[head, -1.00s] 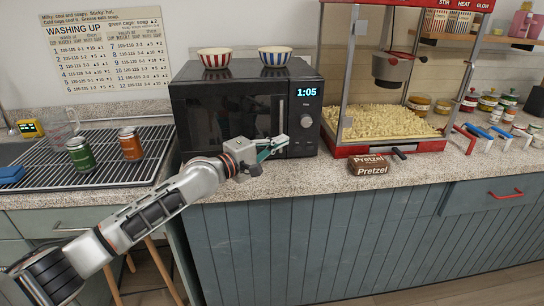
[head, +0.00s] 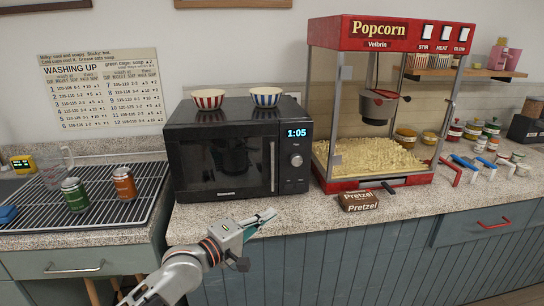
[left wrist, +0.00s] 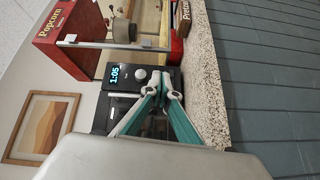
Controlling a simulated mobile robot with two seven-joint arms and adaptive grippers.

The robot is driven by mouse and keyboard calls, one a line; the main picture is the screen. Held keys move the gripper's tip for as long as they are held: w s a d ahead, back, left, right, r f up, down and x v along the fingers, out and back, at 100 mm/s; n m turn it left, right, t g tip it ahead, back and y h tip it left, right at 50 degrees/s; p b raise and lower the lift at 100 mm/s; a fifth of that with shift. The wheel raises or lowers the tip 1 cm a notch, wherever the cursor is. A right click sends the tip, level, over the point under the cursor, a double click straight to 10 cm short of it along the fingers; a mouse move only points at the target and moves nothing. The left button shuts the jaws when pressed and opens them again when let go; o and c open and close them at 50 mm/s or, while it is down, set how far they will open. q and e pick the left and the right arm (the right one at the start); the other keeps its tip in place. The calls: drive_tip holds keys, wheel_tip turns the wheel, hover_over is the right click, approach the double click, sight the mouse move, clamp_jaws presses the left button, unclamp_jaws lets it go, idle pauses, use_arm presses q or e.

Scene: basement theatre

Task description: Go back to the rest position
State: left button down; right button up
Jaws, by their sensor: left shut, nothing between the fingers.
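My left gripper (head: 262,218) is shut and empty, in front of the counter's front edge below the black microwave (head: 225,160). In the left wrist view its teal fingers (left wrist: 168,98) meet at the tips, with the microwave's clock panel behind them. The microwave door is closed and its clock reads 1:05. My right gripper does not show in either view.
A brown Pretzel box (head: 358,201) lies on the counter before the red popcorn machine (head: 372,184). Two striped bowls, one red (head: 208,99) and one blue (head: 266,97), stand on the microwave. A drying rack (head: 132,213) holds two cans. Cabinet fronts run below the counter.

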use_arm(q)
drive_tip(key=s+a+f+m+y, duration=0.25)
drive_tip(key=s+f, duration=0.35)
drive_tip(key=f, duration=0.3)
drive_tip(key=s+a+f+m+y, duration=0.2)
drive_tip(key=s+a+f+m, duration=0.15)
drive_tip(key=s+f, duration=0.4)
drive_tip(key=s+a+f+m+g+y, duration=0.1)
drive_tip(key=s+a+f+m+y, duration=0.1)
drive_tip(key=s+a+f, duration=0.4)
drive_tip(key=s+a+f+m+g+y, duration=0.1)
drive_tip(key=s+a+f+m+y, duration=0.2)
drive_tip(key=s+a+f, duration=0.3)
drive_tip(key=s+f+m, duration=0.1)
drive_tip(key=s+f, duration=0.2)
drive_tip(key=s, duration=0.2)
drive_tip(key=shift+s+a+f, duration=0.25)
